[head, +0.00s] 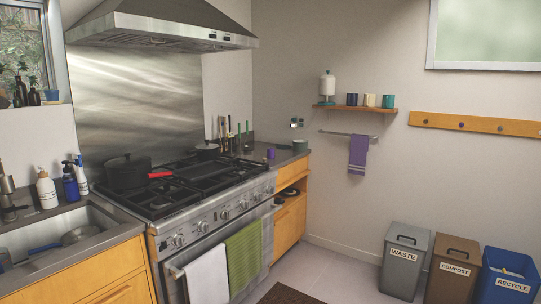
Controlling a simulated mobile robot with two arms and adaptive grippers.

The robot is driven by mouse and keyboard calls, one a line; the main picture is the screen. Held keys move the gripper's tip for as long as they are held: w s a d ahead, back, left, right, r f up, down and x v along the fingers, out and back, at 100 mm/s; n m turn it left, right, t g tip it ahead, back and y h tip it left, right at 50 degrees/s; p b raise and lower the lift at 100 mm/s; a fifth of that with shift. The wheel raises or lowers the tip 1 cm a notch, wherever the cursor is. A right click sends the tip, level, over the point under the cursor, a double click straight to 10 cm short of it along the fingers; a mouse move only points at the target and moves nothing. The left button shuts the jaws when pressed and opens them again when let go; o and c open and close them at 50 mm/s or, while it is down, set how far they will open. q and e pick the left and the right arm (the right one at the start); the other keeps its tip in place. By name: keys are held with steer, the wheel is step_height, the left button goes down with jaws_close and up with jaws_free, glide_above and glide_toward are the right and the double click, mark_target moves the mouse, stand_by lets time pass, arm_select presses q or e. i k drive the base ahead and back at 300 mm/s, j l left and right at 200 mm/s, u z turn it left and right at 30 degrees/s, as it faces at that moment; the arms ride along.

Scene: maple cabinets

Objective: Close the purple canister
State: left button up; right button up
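A small purple canister (271,153) stands upright on the grey counter to the right of the stove, near its edge. It is too small in the head view to tell whether its top is open or covered, and I cannot make out a separate lid. Neither of my grippers is in view.
The stove (185,185) holds a black pot (128,172) with a red handle and a smaller pot (207,151). A greenish container (299,146) stands on the counter behind the canister. Bins (404,262) line the right wall.

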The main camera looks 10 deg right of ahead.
mark_target(270, 151)
steer(key=i+l, duration=0.4)
steer(key=i, duration=0.15)
steer(key=i+l, duration=0.85)
steer(key=i, duration=0.2)
steer(key=i+l+z, duration=0.1)
steer(key=i+l, duration=0.35)
steer(key=i+u, duration=0.1)
steer(key=u, duration=0.35)
steer(key=i+l+u, duration=0.15)
steer(key=l+u, duration=0.25)
steer(key=i+l+u, duration=0.15)
steer(key=u, duration=0.25)
steer(key=l+u, duration=0.7)
steer(key=l, duration=2.5)
steer(key=i, duration=0.05)
